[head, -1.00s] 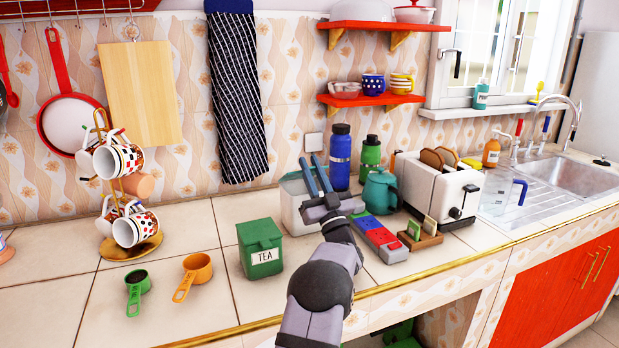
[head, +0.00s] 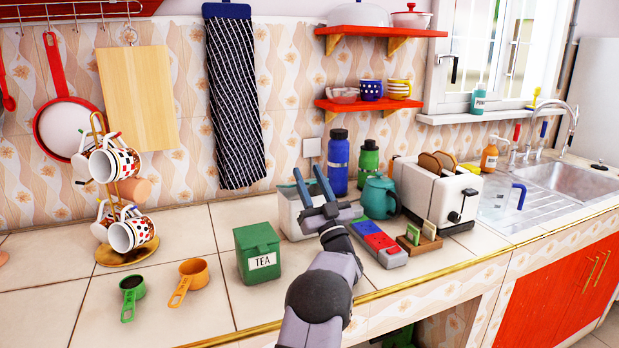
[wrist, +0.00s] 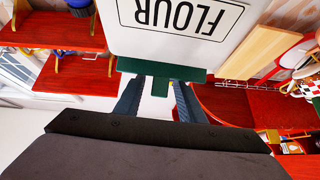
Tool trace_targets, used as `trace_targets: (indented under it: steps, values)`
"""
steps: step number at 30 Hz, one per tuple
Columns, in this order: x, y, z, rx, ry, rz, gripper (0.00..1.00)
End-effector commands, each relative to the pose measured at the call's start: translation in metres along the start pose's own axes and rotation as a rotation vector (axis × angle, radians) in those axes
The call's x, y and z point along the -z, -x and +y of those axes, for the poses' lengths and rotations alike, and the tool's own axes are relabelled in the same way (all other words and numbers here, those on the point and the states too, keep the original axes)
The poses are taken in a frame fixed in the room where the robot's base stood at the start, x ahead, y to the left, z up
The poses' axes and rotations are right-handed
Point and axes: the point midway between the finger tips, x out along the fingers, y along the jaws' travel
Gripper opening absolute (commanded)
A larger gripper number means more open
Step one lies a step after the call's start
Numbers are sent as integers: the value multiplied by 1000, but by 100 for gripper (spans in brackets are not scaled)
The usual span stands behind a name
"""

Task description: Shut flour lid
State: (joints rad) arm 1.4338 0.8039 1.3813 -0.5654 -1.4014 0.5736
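The flour box (head: 292,222) is a white container on the counter behind the tea box, partly hidden by my gripper. In the wrist view its white face (wrist: 165,35) shows the word FLOUR upside down. A green lid edge (wrist: 125,65) with a small tab runs along that face, beside my fingertips. I cannot tell how far the lid stands open. My gripper (head: 308,170) is in front of the box with its fingers pointing up. In the wrist view the two fingers (wrist: 157,95) are apart, with nothing held between them.
The green tea box (head: 258,252) stands at left front. A teal kettle (head: 379,197), a blue bottle (head: 338,162) and a red-and-blue block set (head: 378,243) are close on the right. The toaster (head: 437,193) is further right.

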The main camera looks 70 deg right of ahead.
Motion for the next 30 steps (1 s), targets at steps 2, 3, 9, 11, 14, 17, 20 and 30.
trace_targets:
  steps: [2, 3, 9, 11, 14, 17, 20, 30]
  values:
    - [2, -1, 0, 1, 1, 3, 36]
    - [2, -1, 0, 1, 1, 4, 36]
    - [12, -7, 0, 3, 4, 8, 36]
    - [17, -11, -1, 3, 4, 8, 36]
    - [30, -20, -1, 3, 4, 9, 36]
    - [44, -30, -1, 3, 4, 9, 36]
    - [56, -39, -1, 2, 4, 7, 36]
    - [81, -58, -1, 1, 1, 2, 36]
